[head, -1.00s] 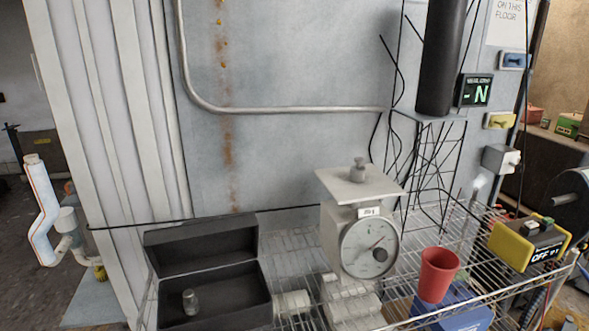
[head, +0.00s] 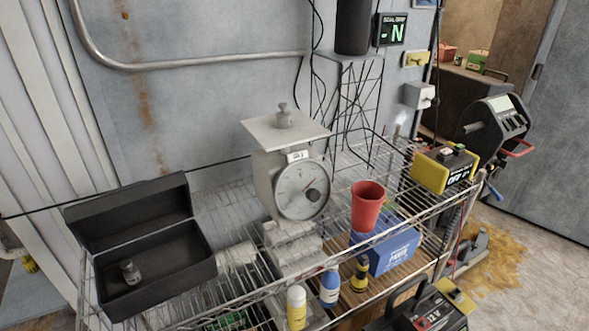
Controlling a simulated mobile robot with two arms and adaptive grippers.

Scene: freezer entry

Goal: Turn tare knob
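A grey dial scale (head: 292,187) stands on the wire shelf, with a square pan (head: 286,129) on top. A small metal weight (head: 284,116) sits on the pan. The round dial faces me, and a dark tare knob (head: 313,195) shows at the lower right of its face. A small label is above the dial; its text is too small to read surely. Neither of my grippers is in the head view.
An open black box (head: 150,250) holding a small weight (head: 130,272) is at left. Several bottles (head: 297,308) stand in front. A yellow device (head: 443,170) is at the shelf's right end.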

